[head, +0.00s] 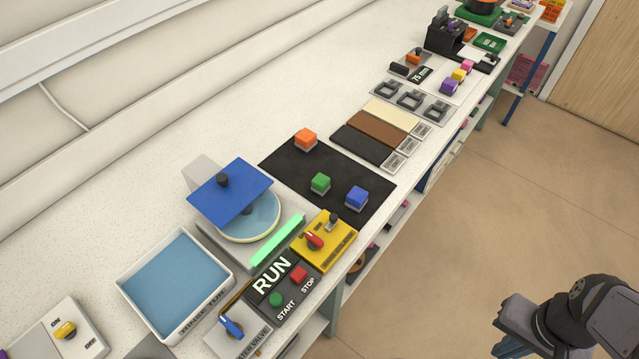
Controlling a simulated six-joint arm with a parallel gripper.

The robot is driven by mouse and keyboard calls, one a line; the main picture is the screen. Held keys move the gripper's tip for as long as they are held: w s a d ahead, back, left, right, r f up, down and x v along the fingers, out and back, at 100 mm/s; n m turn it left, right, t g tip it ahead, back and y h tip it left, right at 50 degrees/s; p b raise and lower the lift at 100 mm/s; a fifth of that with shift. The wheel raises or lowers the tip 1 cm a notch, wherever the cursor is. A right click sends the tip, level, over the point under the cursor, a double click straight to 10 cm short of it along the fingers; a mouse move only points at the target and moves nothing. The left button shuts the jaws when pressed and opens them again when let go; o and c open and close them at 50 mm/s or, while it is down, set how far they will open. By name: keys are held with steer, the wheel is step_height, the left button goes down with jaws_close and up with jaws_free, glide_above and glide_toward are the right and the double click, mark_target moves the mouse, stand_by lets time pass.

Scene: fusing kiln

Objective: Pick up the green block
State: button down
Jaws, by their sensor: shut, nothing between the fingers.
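The green block (320,183) sits on a black mat (286,160) on the white bench, near the mat's middle. An orange block (305,139) is behind it to the left on the mat, and a blue block (357,197) is to its right, nearer the bench's front edge. My gripper (512,345) is at the lower right, shut and empty, out over the floor in front of the bench. It is far from the green block and partly cut off by the picture's bottom edge.
A raised blue plate (232,192) over a round disc stands left of the mat. A yellow box (325,240) with a red lever and a RUN panel (283,283) stand near the front edge. A rinse tub (175,283) is farther left. Coloured strips (378,129) lie beyond the mat.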

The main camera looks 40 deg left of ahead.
steer(key=c, duration=1.3)
jaws_free()
